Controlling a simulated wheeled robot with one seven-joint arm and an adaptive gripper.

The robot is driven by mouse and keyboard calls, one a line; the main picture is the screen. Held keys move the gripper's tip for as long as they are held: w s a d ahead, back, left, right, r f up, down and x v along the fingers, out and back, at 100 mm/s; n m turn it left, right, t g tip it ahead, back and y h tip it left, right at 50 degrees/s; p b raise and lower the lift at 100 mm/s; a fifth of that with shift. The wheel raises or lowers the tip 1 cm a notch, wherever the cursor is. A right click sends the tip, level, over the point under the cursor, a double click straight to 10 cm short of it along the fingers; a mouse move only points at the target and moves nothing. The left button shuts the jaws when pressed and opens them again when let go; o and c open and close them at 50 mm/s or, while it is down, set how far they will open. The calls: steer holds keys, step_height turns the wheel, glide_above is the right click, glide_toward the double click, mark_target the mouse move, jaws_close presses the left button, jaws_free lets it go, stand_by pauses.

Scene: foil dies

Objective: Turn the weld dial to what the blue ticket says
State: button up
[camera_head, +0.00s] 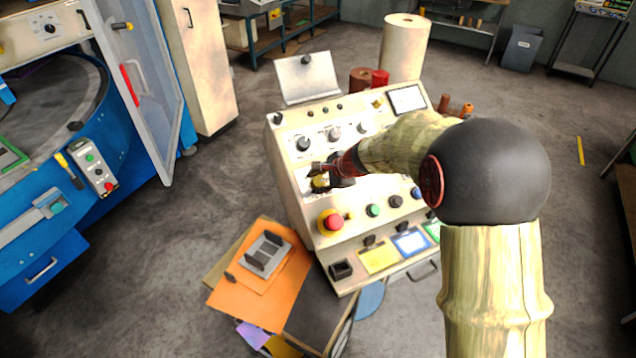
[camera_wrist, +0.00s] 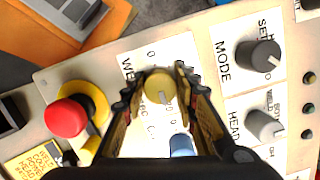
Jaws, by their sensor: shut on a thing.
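A mark on the knob's face points to the lower right in the wrist view. Much of its scale is hidden by my fingers. The blue ticket (camera_head: 411,242) is clipped on the console's front ledge; its writing is too small to read.
The black MODE dial (camera_wrist: 258,55) and grey HEAD dial (camera_wrist: 265,125) are close by. A yellow ticket (camera_head: 378,258) and a green ticket (camera_head: 434,231) flank the blue one. A blue knob (camera_wrist: 182,146) is near my fingers.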

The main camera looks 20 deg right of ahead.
stand_by(0.4)
steer(key=o, duration=1.1)
steer(key=shift+o, duration=0.2)
steer(key=shift+r, duration=0.1)
steer(key=v, duration=1.1)
steer(key=shift+s+r, duration=0.2)
steer(key=shift+s, duration=0.2)
steer(key=shift+d, duration=0.15)
